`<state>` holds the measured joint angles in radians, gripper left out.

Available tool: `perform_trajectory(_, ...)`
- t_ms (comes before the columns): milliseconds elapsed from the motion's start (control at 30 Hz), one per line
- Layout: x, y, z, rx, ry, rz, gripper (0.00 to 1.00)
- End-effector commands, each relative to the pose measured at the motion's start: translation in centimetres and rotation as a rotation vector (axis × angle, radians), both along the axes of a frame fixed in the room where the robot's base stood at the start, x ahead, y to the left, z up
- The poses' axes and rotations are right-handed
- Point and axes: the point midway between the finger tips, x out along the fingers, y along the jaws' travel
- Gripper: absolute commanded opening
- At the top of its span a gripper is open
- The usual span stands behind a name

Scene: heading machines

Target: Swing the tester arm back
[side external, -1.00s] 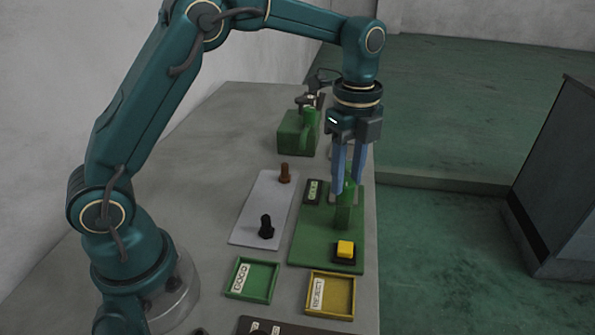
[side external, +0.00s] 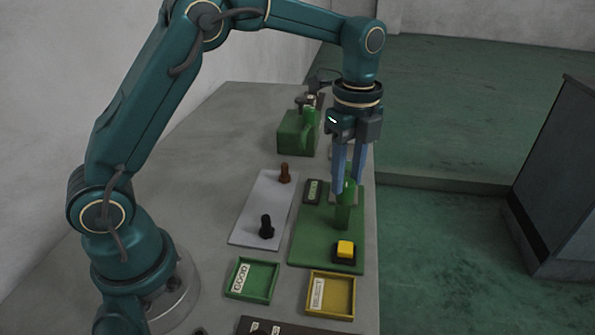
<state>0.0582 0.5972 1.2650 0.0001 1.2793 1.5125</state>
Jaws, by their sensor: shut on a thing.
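The tester is a green plate (side external: 312,245) with an upright green post (side external: 345,217) on its right part. My gripper (side external: 344,192) points straight down over the plate. Its two blue-grey fingers are shut on the green tester arm (side external: 350,186) at the top of the post. The fingers hide much of the tester arm, so its full shape and direction are unclear. A small dark display (side external: 313,191) sits at the plate's back left. A yellow button (side external: 345,248) on a black base sits at its front right.
Left of the tester, a pale grey plate (side external: 252,228) carries a brown bolt (side external: 285,173) and a black bolt (side external: 266,226). A green GOOD tray (side external: 268,279) and a yellow REJECT tray (side external: 335,300) lie in front. A green machine (side external: 291,136) stands behind. The table's left side is clear.

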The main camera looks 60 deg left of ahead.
Motion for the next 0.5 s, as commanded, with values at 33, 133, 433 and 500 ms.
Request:
perform_trajectory(33,-0.04,0.0,0.11,0.0,0.0,0.001,0.0)
perform_trajectory(133,-0.04,0.0,0.12,0.0,0.0,0.01,0.0)
perform_trajectory(433,-0.03,-0.01,0.14,-0.001,0.0,0.132,0.0)
perform_trajectory(500,-0.03,-0.01,0.14,-0.001,0.0,0.185,0.0)
